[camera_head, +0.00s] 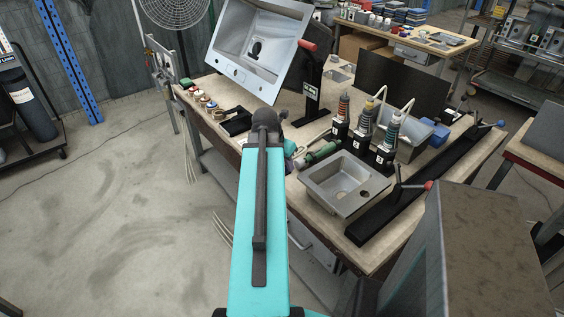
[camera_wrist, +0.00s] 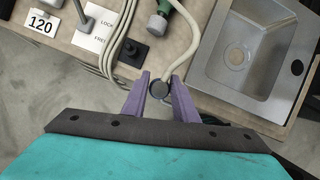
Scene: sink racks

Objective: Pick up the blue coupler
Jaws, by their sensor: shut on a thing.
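In the wrist view, the two purple fingers of my gripper (camera_wrist: 160,98) stand on either side of a small round piece at the end of a cream hose. I take this piece for the blue coupler (camera_wrist: 159,89); its top looks dark grey, with a hint of blue at its lower edge. My gripper is shut on it, by the bench's front edge. In the head view, my turquoise arm covers the gripper and the coupler.
A steel sink basin (camera_wrist: 245,50) is close on the right in the wrist view. Cables (camera_wrist: 108,45) hang over the bench edge. Open floor (camera_head: 120,220) lies left.

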